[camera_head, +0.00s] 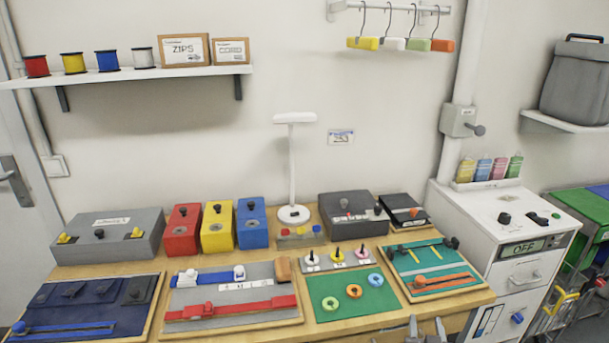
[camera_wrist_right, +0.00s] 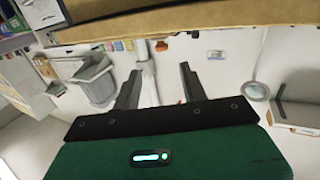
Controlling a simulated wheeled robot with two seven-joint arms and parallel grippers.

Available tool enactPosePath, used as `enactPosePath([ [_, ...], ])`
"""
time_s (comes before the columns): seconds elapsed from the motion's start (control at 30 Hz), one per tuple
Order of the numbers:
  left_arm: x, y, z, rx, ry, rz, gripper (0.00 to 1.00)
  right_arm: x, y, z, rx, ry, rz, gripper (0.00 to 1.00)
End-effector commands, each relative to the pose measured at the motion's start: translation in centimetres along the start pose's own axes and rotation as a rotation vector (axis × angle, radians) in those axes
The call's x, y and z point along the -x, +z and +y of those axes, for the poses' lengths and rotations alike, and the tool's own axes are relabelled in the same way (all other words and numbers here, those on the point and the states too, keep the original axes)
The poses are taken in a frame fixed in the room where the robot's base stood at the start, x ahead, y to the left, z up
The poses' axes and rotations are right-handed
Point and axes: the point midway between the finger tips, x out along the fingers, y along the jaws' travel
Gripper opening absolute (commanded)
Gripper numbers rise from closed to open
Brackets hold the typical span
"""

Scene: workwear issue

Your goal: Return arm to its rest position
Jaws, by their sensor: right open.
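My right gripper (camera_head: 426,326) shows at the bottom edge of the head view, in front of the table's front edge. Its two grey fingertips point up and stand apart with nothing between them. In the right wrist view the same gripper (camera_wrist_right: 159,82) has its dark fingers spread and empty, with wall and room behind. The rest of the right arm is below the head view. My left arm and gripper are not in view.
The wooden table (camera_head: 375,322) holds several boards, including a green ring board (camera_head: 325,303) and a teal board (camera_head: 440,284) near the gripper. Red, yellow and blue boxes (camera_head: 252,224) stand behind. A white cabinet (camera_head: 510,245) stands at the right.

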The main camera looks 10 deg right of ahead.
Motion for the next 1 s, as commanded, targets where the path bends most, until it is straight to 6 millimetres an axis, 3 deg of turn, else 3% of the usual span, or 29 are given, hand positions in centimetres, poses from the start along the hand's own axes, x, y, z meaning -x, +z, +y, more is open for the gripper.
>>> enactPosePath([
  [0.17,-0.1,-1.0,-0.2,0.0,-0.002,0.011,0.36,3.8,2.7,1.1,0.036,0.033,-0.213,0.43],
  [0.5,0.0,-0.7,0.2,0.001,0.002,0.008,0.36,16.4,8.4,0.2,0.177,-0.111,-0.772,0.43],
  [0.9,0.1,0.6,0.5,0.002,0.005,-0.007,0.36,27.6,9.7,-1.1,0.327,-0.369,-1.138,0.43],
  [0.97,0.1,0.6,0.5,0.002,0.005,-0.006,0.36,29.2,9.7,-1.1,0.349,-0.409,-1.183,0.43],
  [1.0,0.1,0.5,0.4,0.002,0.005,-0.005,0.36,28.7,10.7,-1.3,0.35,-0.407,-1.186,0.43],
])
